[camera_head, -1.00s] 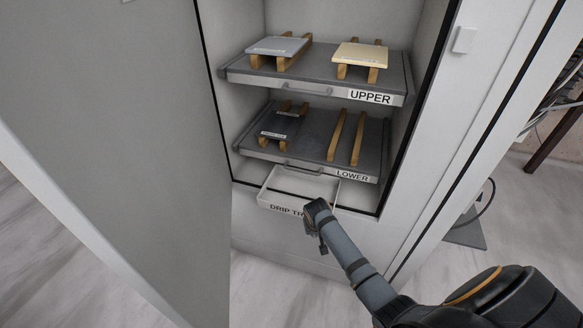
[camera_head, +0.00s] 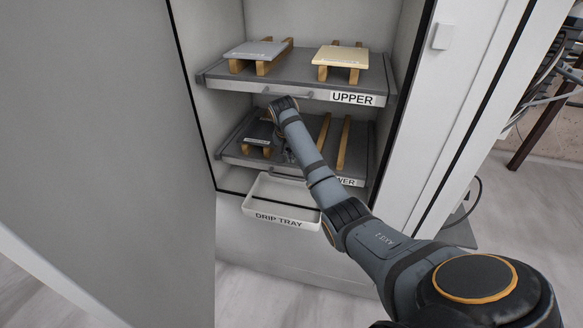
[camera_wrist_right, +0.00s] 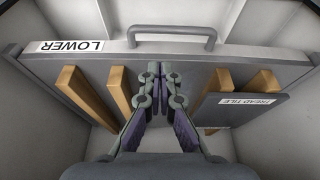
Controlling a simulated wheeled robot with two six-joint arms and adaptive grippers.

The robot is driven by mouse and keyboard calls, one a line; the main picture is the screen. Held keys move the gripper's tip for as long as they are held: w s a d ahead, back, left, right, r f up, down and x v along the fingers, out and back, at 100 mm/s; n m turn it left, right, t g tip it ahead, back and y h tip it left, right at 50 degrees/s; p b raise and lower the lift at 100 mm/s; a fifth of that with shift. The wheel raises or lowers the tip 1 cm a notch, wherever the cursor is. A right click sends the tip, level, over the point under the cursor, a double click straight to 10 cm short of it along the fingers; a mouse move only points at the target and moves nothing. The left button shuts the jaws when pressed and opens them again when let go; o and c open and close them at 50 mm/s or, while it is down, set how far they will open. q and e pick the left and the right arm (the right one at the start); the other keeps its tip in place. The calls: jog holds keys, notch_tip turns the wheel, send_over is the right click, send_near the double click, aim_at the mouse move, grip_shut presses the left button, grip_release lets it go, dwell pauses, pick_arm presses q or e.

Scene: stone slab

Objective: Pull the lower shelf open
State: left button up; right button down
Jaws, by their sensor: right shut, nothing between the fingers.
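The lower shelf (camera_head: 231,158) is a grey slab in the cabinet, carrying wooden battens. Its label is partly covered by my arm in the head view and reads LOWER in the wrist view (camera_wrist_right: 71,46). Its bar handle (camera_wrist_right: 172,31) shows clear of the fingers in the wrist view. My right gripper (camera_head: 287,152) is at the lower shelf; the fingers (camera_wrist_right: 160,70) are shut together and empty. In the wrist view the tips appear over the shelf, beside its front edge and apart from the handle. My left gripper is out of view.
The upper shelf (camera_head: 290,83) with two tiles is close above my wrist. The drip tray (camera_head: 281,216) juts out below the lower shelf. A dark tile (camera_wrist_right: 240,108) rests on the battens. The cabinet door (camera_head: 110,150) stands open at left.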

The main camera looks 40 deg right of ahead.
jog(key=b+x, duration=0.1)
jog(key=x, duration=0.8)
jog(key=shift+f, duration=0.3)
jog(key=shift+d, duration=0.1)
jog(key=s+a+p, duration=1.7)
jog(key=a+p, duration=0.3)
jog(key=p, duration=0.4)
jog(key=shift+a, duration=0.15)
